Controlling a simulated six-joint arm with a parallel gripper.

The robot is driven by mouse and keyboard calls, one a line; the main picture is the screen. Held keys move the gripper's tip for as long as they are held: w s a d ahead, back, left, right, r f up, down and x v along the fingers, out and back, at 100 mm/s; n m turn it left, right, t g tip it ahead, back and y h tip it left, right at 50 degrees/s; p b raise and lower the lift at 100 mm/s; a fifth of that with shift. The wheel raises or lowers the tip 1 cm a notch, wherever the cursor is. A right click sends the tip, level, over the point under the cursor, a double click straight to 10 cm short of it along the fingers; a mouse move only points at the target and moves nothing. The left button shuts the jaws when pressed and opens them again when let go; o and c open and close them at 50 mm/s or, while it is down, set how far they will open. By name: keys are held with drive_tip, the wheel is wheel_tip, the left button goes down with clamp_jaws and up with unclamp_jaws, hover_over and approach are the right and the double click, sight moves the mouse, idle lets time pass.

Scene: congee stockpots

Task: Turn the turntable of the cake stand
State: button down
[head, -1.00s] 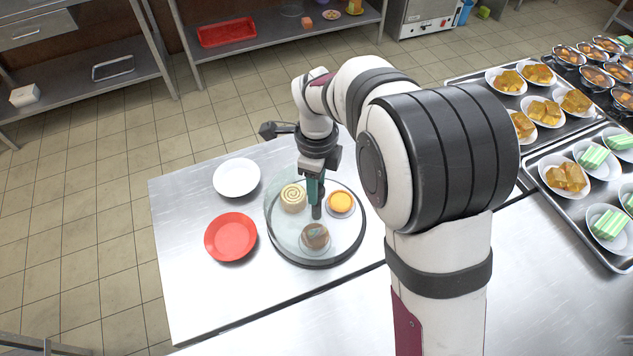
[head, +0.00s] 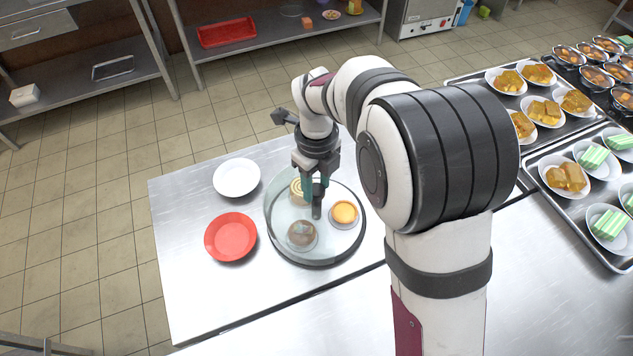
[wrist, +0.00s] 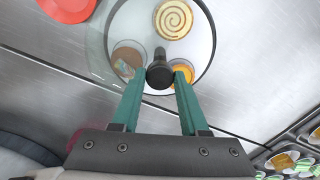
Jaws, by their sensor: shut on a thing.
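The cake stand (head: 333,259) is a round, dark-rimmed turntable on the steel table, with a clear glass cover on its left side. A black upright knob (head: 317,203) rises at its middle and shows in the wrist view (wrist: 160,74). My gripper (head: 316,188) points down from above, its green fingers shut on the knob from both sides. On the turntable are a swirl cake (wrist: 174,19), partly hidden by my gripper in the head view, an orange tart (head: 344,212) to the right and a brown pastry (head: 302,234) at the front, seen through the glass.
A white plate (head: 237,178) and a red plate (head: 231,237) lie left of the stand. Trays of plated desserts (head: 570,180) fill the right. The table's front left is clear. Shelves (head: 260,45) stand behind.

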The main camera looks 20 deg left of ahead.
drive_tip(key=shift+m, duration=0.6)
idle(0.3)
drive_tip(key=shift+c, duration=2.1)
unclamp_jaws()
wheel_tip(320, 180, up, 16)
drive_tip(key=shift+f, duration=0.1)
